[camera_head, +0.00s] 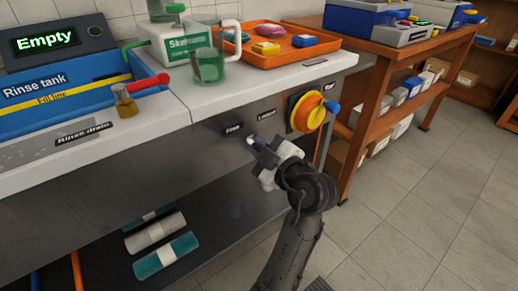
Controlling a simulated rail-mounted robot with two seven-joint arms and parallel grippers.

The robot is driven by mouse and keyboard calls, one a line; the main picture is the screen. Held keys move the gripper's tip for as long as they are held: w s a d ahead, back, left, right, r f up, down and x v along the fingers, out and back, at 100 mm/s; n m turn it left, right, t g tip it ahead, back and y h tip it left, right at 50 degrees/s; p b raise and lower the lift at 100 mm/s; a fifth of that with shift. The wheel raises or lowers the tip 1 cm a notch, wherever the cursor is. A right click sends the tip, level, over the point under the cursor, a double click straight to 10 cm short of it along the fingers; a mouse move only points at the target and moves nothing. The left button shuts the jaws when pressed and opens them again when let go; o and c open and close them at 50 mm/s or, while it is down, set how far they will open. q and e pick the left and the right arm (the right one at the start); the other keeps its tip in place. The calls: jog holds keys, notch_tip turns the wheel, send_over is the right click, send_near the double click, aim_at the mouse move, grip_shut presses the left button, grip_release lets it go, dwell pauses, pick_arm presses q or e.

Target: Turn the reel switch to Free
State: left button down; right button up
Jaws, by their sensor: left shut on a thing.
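The bench front (210,160) carries a small black label that seems to read Free (232,130) and another that seems to read Locked (267,115). My left gripper (254,145) is at the front panel just below and between these labels. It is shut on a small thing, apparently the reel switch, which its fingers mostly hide. I cannot tell which way the switch points. The round yellow and orange reel (307,112) with a blue handle (332,107) is to the right of the gripper, apart from it. My right gripper is out of view.
On the bench top stand a green-white jug (172,42), a green beaker (208,65) and an orange tray (275,45). A blue rinse tank (60,95) is at left. Rolls (155,232) lie on the lower shelf. A wooden shelf unit (385,45) stands at right.

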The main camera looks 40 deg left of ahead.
pick_arm(q)
jog(key=shift+r, duration=0.1)
jog(key=c, duration=1.1)
grip_release()
jog(key=shift+c, duration=0.2)
